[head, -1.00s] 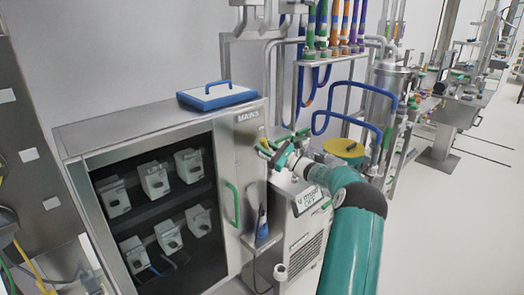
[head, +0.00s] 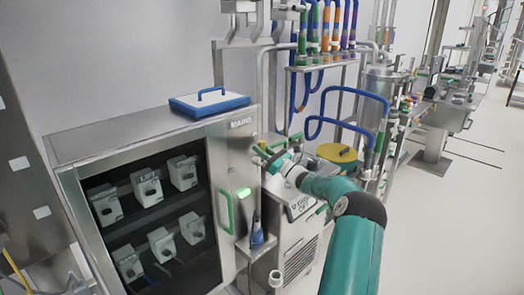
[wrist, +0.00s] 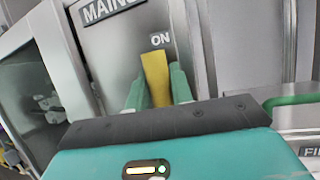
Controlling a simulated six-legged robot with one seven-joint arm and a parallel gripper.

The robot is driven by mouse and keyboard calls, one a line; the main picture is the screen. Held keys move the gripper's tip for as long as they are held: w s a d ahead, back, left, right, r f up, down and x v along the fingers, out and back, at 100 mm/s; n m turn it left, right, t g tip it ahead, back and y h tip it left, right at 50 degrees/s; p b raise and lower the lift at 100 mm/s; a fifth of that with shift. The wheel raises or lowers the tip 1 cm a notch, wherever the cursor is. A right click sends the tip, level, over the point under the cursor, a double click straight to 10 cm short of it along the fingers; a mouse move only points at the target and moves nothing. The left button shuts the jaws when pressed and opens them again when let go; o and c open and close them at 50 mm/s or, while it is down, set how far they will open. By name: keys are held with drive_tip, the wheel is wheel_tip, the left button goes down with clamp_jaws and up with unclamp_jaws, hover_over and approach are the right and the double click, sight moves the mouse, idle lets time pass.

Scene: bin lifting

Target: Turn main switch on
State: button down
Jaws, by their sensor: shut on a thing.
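The main switch is a yellow handle (wrist: 155,76) on the grey MAINS panel in the wrist view. It points up to the ON label (wrist: 160,39). My gripper (wrist: 157,84) has its two green fingers on either side of the handle and is shut on it. In the head view my gripper (head: 262,155) is at the right part of the MAINS cabinet (head: 241,140), and the handle is mostly hidden there. A green light (head: 244,193) glows on the cabinet front below the gripper.
The cabinet has a dark glass door with several grey units (head: 147,188) behind it and a green door handle (head: 225,212). A blue-and-white case (head: 209,103) lies on top. A steel machine (head: 300,230) stands right of the cabinet. The floor at right is clear.

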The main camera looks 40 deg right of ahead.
drive_tip(key=c, duration=1.2)
unclamp_jaws()
drive_tip(key=shift+d, duration=0.1)
drive_tip(key=shift+c, duration=0.2)
drive_tip(key=v, duration=1.3)
drive_tip(key=shift+s, duration=0.4)
drive_tip(key=shift+f, duration=0.15)
